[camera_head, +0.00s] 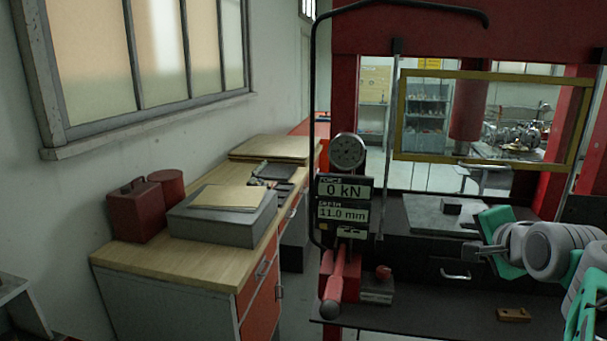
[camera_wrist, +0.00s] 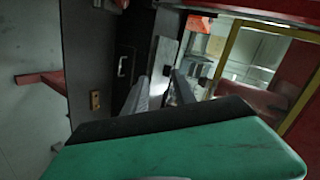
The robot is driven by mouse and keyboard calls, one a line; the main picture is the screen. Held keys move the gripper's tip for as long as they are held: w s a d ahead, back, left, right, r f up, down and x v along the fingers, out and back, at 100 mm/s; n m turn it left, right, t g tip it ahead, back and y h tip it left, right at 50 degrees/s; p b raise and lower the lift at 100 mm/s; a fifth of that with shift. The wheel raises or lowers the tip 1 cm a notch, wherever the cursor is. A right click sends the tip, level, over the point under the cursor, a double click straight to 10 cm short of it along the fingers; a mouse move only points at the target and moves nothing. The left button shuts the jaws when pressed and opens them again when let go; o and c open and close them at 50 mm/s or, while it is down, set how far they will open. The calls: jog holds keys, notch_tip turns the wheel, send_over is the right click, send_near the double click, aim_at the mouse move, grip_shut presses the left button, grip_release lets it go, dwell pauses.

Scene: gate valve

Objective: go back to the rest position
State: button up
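My gripper (camera_head: 477,250) is at the right of the head view, in front of the press and above its dark bench. Its fingers point left in that view. In the wrist view my gripper (camera_wrist: 160,76) shows two grey fingers with a gap between them and nothing held. The red press (camera_head: 347,110) stands behind, with a yellow-framed guard (camera_head: 401,115). Its display (camera_head: 344,202) reads 0 kN and 11.0 mm, below a round gauge (camera_head: 347,151). A red lever (camera_head: 336,280) is at its lower left, apart from my gripper.
A dark block (camera_head: 451,206) lies on a grey plate (camera_head: 425,218) behind my gripper. A small wooden piece (camera_head: 513,315) lies on the bench below. A wooden workbench (camera_head: 175,270) with a grey case (camera_head: 222,222) and red cans (camera_head: 136,212) stands left, along the wall.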

jog(key=s+a+f+n+g+y, duration=0.25)
jog(key=a+f+n, duration=0.45)
jog(key=a+f, duration=0.45)
jog(key=s+a+f+n+g, duration=0.5)
jog(key=s+a+f+n, duration=0.3)
jog(key=s+a+f, duration=0.2)
jog(key=shift+s+a+f+n, duration=0.25)
jog(key=shift+s+a, duration=0.2)
jog(key=shift+s, duration=0.25)
jog(key=shift+r+g, duration=0.1)
jog(key=shift+g, duration=0.15)
